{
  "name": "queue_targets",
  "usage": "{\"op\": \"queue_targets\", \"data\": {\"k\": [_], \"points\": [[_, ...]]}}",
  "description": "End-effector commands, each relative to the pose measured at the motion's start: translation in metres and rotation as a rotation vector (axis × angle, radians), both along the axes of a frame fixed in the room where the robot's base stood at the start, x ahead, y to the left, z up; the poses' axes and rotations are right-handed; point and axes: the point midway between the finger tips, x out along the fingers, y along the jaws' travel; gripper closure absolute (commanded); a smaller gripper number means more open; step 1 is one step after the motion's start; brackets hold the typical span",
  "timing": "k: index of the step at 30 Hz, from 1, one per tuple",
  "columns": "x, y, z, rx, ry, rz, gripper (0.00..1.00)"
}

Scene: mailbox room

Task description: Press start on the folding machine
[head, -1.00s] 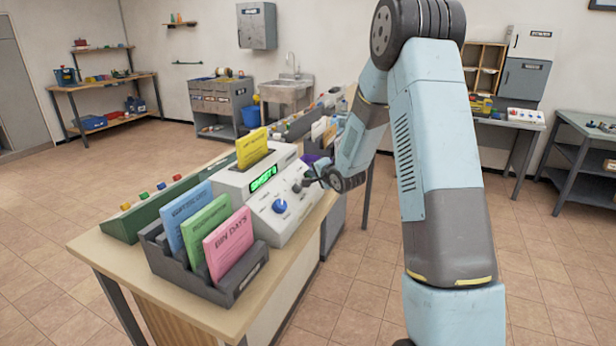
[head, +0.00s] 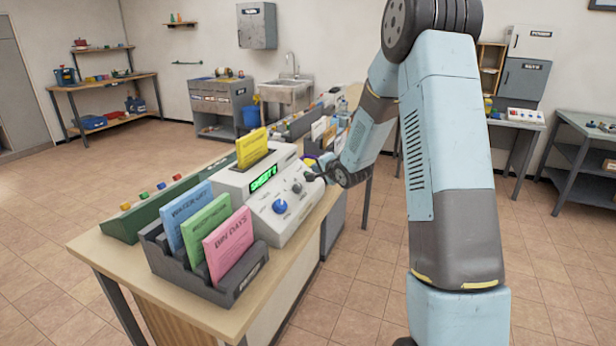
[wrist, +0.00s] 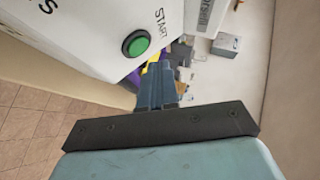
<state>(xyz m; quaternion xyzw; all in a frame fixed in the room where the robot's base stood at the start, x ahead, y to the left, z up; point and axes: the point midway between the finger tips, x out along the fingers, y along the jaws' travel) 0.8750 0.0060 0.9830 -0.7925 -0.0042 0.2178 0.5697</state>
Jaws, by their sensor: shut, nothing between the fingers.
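The white folding machine (head: 252,181) stands on the wooden table, with a lit green display (head: 263,178), a blue knob (head: 280,206) and a yellow card (head: 252,147) upright at its top. The last character on the display is too small to read surely. In the wrist view, a round green button (wrist: 136,44) beside the word START is on the machine's white panel (wrist: 85,28). My gripper (head: 309,175) is at the panel's right end. Its shut, empty fingers (wrist: 154,78) show beside and below the button, apart from it in the picture.
A grey rack (head: 240,281) with blue, green and pink cards stands in front of the machine. A green box (head: 125,222) with coloured buttons lies to its left. More items line the table behind my gripper. The floor on the left is clear.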

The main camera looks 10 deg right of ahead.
Motion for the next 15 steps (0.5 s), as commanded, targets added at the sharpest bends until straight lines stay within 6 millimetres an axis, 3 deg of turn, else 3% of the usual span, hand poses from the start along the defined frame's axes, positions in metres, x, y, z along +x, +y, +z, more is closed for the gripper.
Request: {"op": "queue_targets", "data": {"k": [15], "points": [[-0.013,-0.019,0.034,-0.001,-0.001,-0.001,1.0]]}}
